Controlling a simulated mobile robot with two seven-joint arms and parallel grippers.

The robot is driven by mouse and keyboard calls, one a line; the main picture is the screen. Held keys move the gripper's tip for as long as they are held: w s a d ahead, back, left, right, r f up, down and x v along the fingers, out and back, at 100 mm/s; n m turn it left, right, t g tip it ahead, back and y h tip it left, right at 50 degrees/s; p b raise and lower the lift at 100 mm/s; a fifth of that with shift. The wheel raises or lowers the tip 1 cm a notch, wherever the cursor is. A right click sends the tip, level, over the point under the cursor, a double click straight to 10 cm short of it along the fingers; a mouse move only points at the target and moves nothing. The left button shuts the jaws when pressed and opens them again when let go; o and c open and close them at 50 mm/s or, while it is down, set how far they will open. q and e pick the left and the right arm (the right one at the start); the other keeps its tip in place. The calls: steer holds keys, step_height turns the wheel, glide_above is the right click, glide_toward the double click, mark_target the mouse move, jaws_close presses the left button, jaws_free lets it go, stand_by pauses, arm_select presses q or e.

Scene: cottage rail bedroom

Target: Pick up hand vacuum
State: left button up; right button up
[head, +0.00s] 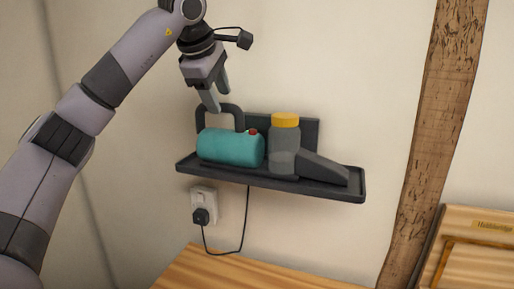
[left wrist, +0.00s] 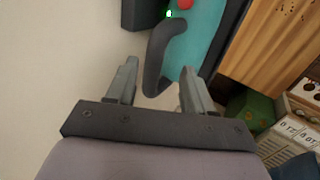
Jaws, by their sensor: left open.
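The hand vacuum (head: 230,147) lies on a dark wall shelf (head: 270,181). It has a teal body, a dark loop handle, a red button, and a grey nozzle part with a yellow cap (head: 285,120) to the right. My left gripper (head: 215,100) is open and points down just above the handle. In the left wrist view the handle (left wrist: 156,62) lies ahead of and between the two open fingers (left wrist: 158,90), with the teal body (left wrist: 203,35) beyond. I cannot tell whether a finger touches the handle. My right gripper is not in view.
A power socket (head: 203,199) with a plug and cord is on the wall under the shelf. A wooden surface (head: 240,272) lies below. A wooden post (head: 437,140) stands to the right. Boxes (left wrist: 298,122) show at the right of the left wrist view.

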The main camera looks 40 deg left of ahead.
mark_target(224, 104)
arm_select(q)
steer(key=x, duration=0.5)
steer(key=shift+w+a+p, duration=0.1)
steer(key=shift+w+p, duration=0.3)
steer(key=shift+w, duration=0.05)
steer(key=shift+r, duration=0.1)
jaws_close()
steer(key=shift+r, duration=0.1)
